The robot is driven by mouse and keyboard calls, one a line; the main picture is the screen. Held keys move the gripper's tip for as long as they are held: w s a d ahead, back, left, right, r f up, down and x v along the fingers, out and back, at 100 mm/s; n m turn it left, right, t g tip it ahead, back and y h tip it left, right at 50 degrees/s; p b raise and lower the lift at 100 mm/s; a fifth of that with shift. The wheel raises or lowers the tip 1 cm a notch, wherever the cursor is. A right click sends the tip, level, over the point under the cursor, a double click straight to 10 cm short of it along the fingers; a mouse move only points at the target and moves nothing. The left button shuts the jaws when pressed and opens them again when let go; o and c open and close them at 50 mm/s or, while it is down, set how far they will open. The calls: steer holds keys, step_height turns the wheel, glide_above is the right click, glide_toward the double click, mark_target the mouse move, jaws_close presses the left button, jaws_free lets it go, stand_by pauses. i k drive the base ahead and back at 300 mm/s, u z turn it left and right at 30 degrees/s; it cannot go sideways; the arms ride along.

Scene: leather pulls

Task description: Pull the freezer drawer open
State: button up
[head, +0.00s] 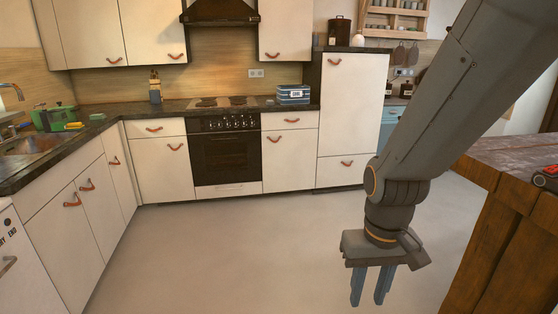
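The tall white fridge unit (351,110) stands against the back wall, right of the oven. Its lower front, which looks like the freezer drawer (338,177), is flush with the unit and appears shut. A reddish leather pull (347,163) sits near the top of that front. My gripper (369,303) hangs pointing down in the right foreground, well in front of the unit and apart from it. Its blue fingers are spread with an empty gap between them. My arm covers the area just right of the unit's lower edge.
The oven (225,157) and white cabinets with similar pulls line the back and left. A wooden table (500,205) stands close on the right of my arm. The grey floor (235,245) between me and the cabinets is clear.

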mark_target(343, 170)
steer(key=u, duration=0.15)
steer(key=i, duration=1.8)
steer(key=z, duration=0.3)
steer(key=i, duration=1.8)
steer(key=z, duration=0.6)
steer(key=i, duration=0.7)
steer(key=z, duration=0.15)
